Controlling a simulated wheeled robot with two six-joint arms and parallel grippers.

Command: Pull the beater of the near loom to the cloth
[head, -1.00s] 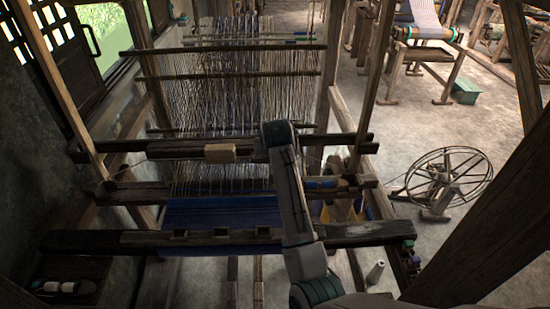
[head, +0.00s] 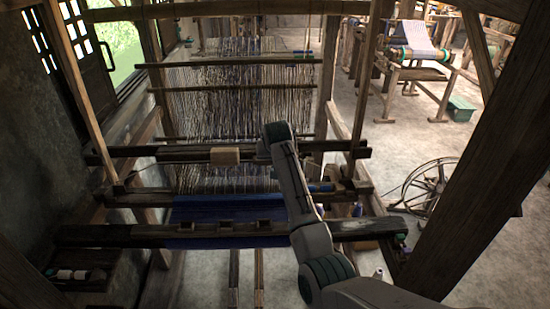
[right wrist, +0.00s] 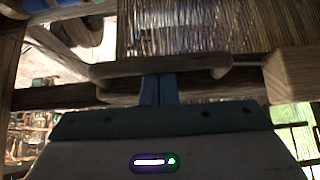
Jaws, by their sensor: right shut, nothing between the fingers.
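The near loom's beater is a dark crossbar (head: 190,153) with a pale wood block on it, and a lower bar (head: 150,201) between slanting uprights. Blue cloth (head: 228,215) lies just in front of the lower bar. My right arm reaches to the beater from the lower right, and its gripper is hidden behind the arm there. In the right wrist view my right gripper (right wrist: 158,86) is shut and empty. Its fingertips are up against a curved wooden handle (right wrist: 190,67); whether they hook behind it I cannot tell. My left gripper is not in view.
The front beam (head: 130,235) crosses before the cloth. Warp threads (head: 235,95) stretch behind the beater. A thick slanting post (head: 465,165) stands at right, with a spinning wheel (head: 420,190) behind it. Open floor (head: 400,140) lies to the right.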

